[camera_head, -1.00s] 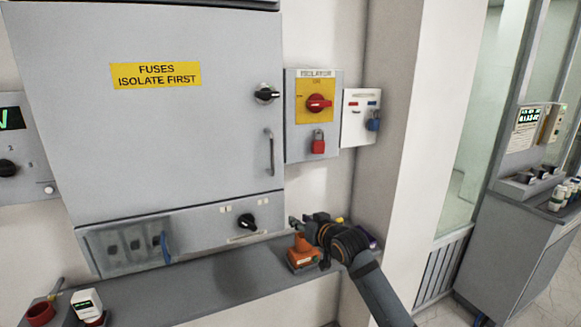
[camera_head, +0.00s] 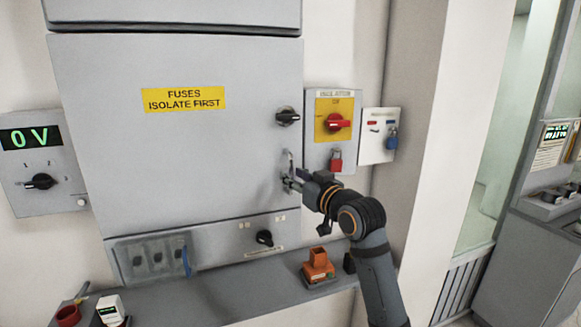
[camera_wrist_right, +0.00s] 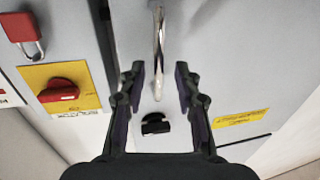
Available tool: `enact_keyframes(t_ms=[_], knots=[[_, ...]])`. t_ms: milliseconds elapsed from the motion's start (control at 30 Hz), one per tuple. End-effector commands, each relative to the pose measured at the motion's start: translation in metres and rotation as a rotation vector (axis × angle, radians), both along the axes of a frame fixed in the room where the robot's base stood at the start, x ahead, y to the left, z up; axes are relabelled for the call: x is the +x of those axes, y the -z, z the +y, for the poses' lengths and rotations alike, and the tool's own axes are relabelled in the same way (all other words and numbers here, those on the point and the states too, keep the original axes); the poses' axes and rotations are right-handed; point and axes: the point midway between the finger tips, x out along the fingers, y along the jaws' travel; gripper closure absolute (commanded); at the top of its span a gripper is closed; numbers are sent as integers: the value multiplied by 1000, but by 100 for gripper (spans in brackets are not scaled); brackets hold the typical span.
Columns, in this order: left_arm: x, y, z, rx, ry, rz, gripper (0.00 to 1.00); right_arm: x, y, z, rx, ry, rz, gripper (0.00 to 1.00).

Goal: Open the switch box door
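The large grey switch box door (camera_head: 180,150) is shut and carries a yellow "FUSES ISOLATE FIRST" label (camera_head: 183,99). Its metal bar handle (camera_head: 290,160) is upright near the right edge, below a black knob (camera_head: 288,116). My right gripper (camera_head: 291,183) is at the lower part of the handle, partly hiding it. In the right wrist view the handle (camera_wrist_right: 158,45) lies between the two spread fingers of the gripper (camera_wrist_right: 158,76), with gaps on both sides. The black knob (camera_wrist_right: 155,123) also shows there. My left gripper is not in view.
A red isolator switch (camera_head: 338,123) and red padlock (camera_head: 336,160) are just right of the door. An orange item (camera_head: 318,266) stands on the grey ledge (camera_head: 215,300) below. A 0 V meter box (camera_head: 40,150) is at the left.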

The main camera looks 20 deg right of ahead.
Motion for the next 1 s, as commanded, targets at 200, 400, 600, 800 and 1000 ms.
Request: enact_keyframes(t_ms=[200,400,600,800,1000], knots=[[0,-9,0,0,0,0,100,23,-1,5,0,1,1,67],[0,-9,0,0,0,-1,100,25,1,6,-2,1,0,67],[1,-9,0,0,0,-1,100,25,1,5,-1,1,0,82],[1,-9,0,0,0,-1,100,25,1,5,-1,1,0,100],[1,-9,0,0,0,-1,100,25,1,5,-1,1,0,100]])
